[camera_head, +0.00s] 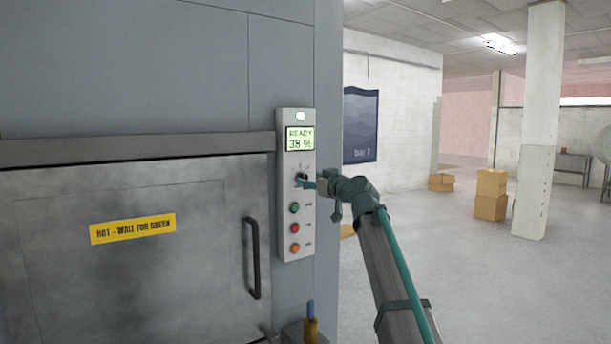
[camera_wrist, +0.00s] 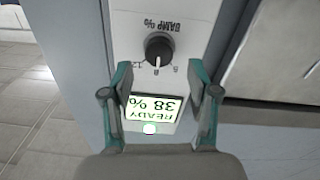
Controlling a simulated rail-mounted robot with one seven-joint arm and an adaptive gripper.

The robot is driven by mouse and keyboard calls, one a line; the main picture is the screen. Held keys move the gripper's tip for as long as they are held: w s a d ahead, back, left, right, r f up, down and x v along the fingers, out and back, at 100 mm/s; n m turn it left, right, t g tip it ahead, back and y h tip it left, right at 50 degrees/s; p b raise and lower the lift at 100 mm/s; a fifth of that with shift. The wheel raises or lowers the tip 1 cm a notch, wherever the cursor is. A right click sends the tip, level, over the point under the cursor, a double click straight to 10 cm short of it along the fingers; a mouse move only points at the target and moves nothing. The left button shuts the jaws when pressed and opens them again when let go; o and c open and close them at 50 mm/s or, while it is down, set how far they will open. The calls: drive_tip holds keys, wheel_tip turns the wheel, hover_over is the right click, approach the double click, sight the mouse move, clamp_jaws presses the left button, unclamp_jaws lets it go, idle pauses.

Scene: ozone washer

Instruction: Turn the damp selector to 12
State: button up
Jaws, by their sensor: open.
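The display (camera_head: 299,139) reads "READY 38 %".
Green, red and orange buttons (camera_head: 295,228) sit below the selector. A grey door with a black handle (camera_head: 252,258) and a yellow label (camera_head: 132,229) is left of the panel. Cardboard boxes (camera_head: 490,195) and a white pillar (camera_head: 539,120) stand far right.

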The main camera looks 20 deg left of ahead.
sight(305, 178)
drive_tip(key=shift+p+x, duration=0.5)
drive_tip(key=shift+x, duration=1.45)
drive_tip(key=shift+c, duration=0.2)
drive_tip(key=shift+d+f, duration=0.1)
clamp_jaws()
